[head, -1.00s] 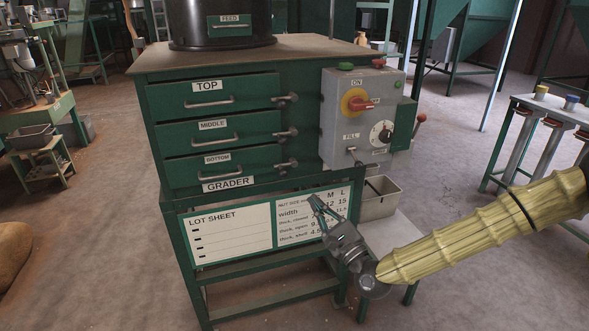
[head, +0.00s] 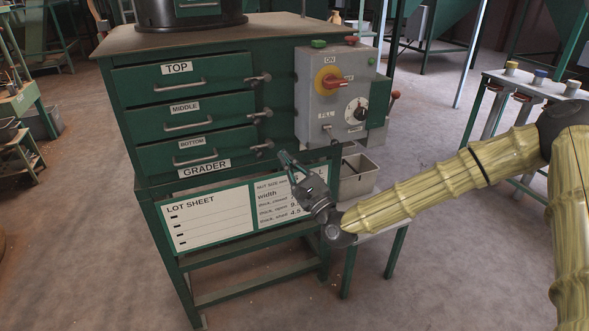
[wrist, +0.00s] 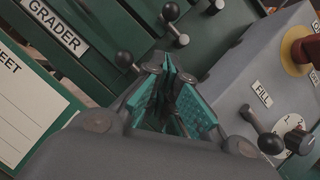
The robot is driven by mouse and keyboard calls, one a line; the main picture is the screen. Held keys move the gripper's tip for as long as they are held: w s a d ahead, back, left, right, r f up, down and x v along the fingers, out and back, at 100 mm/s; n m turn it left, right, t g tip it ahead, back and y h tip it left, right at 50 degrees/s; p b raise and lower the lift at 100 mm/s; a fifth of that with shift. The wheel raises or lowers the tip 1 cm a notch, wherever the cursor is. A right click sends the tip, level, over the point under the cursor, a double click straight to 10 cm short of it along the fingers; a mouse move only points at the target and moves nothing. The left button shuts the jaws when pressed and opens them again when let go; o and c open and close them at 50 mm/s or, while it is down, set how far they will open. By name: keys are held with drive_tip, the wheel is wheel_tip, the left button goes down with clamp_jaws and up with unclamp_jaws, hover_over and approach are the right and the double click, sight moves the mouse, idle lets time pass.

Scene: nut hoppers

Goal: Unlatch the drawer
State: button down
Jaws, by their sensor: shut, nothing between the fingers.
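The green cabinet has three drawers, labelled top (head: 182,83), middle (head: 190,113) and bottom (head: 198,147), all closed. Each has a metal latch with a round knob at its right end: the top latch (head: 258,78), the middle latch (head: 262,115) and the bottom latch (head: 262,147). My gripper (head: 282,155) is shut and empty, just below and right of the bottom latch. In the wrist view my gripper (wrist: 170,70) points toward the cabinet front. A dark latch knob (wrist: 124,60) is left of its fingertips, and its base is partly hidden. I cannot tell whether they touch.
A grey control box (head: 308,90) with a red-and-yellow switch stands close right of the latches. Its fill lever (wrist: 268,142) sticks out near my gripper. A lot sheet board (head: 210,218) is below the drawers, and a grey bin (head: 358,180) is to the right.

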sight(260, 124)
drive_tip(key=w+a+r, duration=0.4)
drive_tip(key=r, duration=0.1)
drive_tip(key=shift+a, duration=0.15)
